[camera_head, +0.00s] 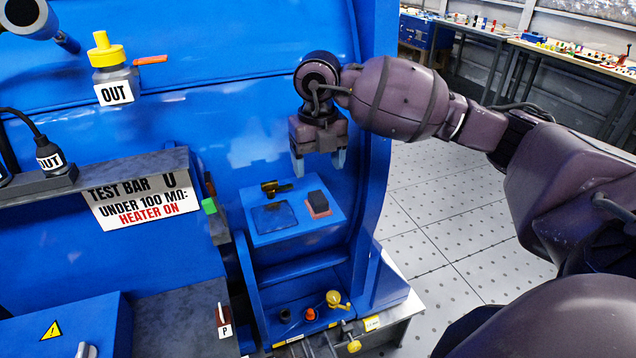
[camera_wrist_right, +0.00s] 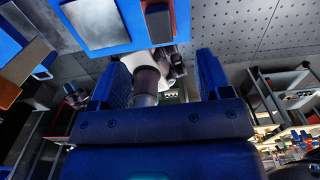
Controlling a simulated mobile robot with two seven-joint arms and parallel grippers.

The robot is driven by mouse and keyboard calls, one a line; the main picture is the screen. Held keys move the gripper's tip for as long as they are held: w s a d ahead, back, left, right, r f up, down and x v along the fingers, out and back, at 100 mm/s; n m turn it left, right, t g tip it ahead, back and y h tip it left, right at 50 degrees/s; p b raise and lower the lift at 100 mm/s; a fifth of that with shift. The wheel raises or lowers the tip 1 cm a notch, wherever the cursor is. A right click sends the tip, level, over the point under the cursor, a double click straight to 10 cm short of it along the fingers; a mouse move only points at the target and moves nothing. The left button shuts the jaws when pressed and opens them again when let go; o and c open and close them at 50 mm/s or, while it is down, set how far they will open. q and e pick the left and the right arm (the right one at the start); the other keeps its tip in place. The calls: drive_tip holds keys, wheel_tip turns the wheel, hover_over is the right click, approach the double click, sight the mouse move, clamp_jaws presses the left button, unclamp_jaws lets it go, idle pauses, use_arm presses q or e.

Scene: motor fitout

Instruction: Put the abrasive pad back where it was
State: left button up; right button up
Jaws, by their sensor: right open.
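A small block (camera_head: 318,203), dark grey on top with a red lower layer, sits at the right of a small blue shelf (camera_head: 290,236). It looks like the abrasive pad, though I cannot be sure. A flat dark square (camera_head: 274,216) lies to its left, and a brass fitting (camera_head: 274,187) lies behind. My right gripper (camera_head: 319,168) is open and empty, fingers pointing down, above and behind the block. In the right wrist view its two fingers (camera_wrist_right: 163,82) stand wide apart; the block (camera_wrist_right: 158,20) and the pale-looking square (camera_wrist_right: 104,20) show near the top. My left gripper is out of view.
The blue machine wall stands close behind the right gripper, with a curved blue edge (camera_head: 376,150) to its right. Below the shelf are small knobs, one yellow (camera_head: 334,299). A ledge (camera_head: 135,172) with a sign is at left. Open floor (camera_head: 440,215) lies right.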

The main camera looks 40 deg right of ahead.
drive_tip(key=shift+r, duration=1.55)
